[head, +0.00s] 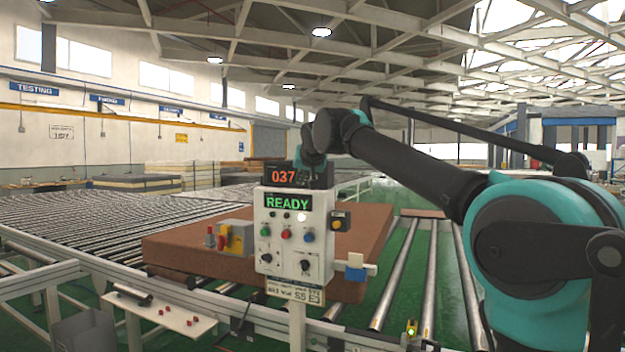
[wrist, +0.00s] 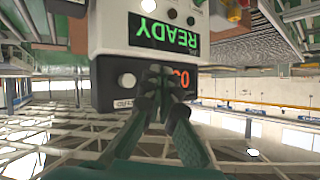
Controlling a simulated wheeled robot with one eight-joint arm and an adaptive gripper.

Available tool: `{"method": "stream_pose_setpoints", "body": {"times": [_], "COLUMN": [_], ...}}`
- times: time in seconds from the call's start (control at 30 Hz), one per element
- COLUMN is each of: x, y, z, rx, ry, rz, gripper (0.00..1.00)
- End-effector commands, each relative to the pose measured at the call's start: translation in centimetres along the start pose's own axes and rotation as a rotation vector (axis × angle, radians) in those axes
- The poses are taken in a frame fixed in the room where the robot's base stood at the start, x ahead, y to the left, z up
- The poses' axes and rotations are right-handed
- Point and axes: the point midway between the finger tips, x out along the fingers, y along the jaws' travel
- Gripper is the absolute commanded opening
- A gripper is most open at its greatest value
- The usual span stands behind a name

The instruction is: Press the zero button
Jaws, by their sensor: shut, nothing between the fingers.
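A black counter unit (head: 270,182) with red digits 037 sits on top of the white control box (head: 275,245). In the wrist view, which is upside down, the counter unit (wrist: 103,92) carries a round white button (wrist: 127,80) beside the red digits (wrist: 181,79). A small label by the button is too blurred to read surely. My gripper (head: 305,178) is shut and empty in front of the counter's right part in the head view. In the wrist view its fingertips (wrist: 160,72) lie between button and digits, partly covering the digits. Contact with the panel cannot be told.
A green READY display (head: 288,202), several coloured buttons and knobs (head: 286,234) are lower on the box. A brown mattress (head: 190,245) lies behind it on the roller conveyor (head: 433,270). A yellow-and-grey unit (head: 237,237) stands left of the box.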

Motion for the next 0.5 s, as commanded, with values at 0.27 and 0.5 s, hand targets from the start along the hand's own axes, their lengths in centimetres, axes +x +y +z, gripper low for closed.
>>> {"method": "stream_pose_setpoints", "body": {"times": [0.27,0.5], "x": [2.5,3.5], "y": [1.9,2.5], "z": [-1.8,-2.5], "rx": [0.002,0.0], "ry": [0.0,0.0], "rz": [0.002,0.0], "gripper": [0.0,0.0]}}
